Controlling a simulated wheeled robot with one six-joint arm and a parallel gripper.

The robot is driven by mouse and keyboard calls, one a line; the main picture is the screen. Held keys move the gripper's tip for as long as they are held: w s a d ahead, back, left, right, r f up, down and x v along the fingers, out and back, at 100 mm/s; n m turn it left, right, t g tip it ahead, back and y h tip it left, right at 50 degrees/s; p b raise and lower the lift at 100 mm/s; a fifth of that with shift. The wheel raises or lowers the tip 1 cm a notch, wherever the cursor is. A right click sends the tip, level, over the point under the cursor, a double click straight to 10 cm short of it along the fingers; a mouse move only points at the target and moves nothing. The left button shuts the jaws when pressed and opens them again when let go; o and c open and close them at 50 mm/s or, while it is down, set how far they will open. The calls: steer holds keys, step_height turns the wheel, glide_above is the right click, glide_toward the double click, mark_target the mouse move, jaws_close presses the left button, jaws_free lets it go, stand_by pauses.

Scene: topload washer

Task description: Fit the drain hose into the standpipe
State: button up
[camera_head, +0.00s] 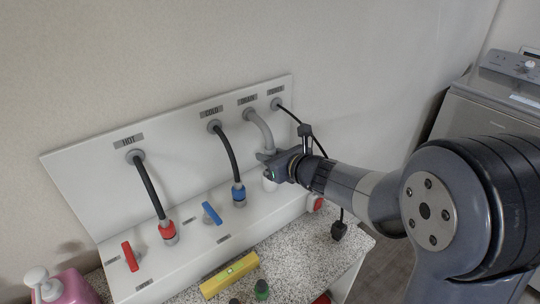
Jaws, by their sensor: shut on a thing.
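The grey drain hose (263,127) comes out of the white panel under a small label, to the right of the COLD hose, and curves down to my gripper (266,163). My gripper is shut on the drain hose near its lower end. A short white pipe, which looks like the standpipe (269,184), stands on the white ledge right below my gripper. The gripper hides the hose's end and the pipe's top, so I cannot tell whether the hose is above the pipe or inside it.
A black hose with a red collar (167,230) and one with a blue collar (238,193) stand to the left. Red (130,257) and blue (211,213) levers are on the ledge. A black plug (339,231) hangs at right. A yellow level (230,275) lies on the speckled counter.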

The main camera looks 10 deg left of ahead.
steer(key=shift+f+b, duration=1.65)
steer(key=o, duration=1.1)
steer(key=shift+r, duration=0.1)
steer(key=v, duration=1)
steer(key=shift+s+d+r, duration=0.1)
steer(key=shift+s+d, duration=0.15)
steer(key=shift+d, duration=0.05)
steer(key=shift+w+a, duration=0.1)
steer(key=x, duration=1)
steer(key=shift+w+a+f, duration=0.2)
steer(key=shift+a, duration=0.1)
steer(key=shift+d+r+p, duration=0.1)
steer(key=shift+r+p, duration=0.4)
steer(key=shift+p, duration=0.05)
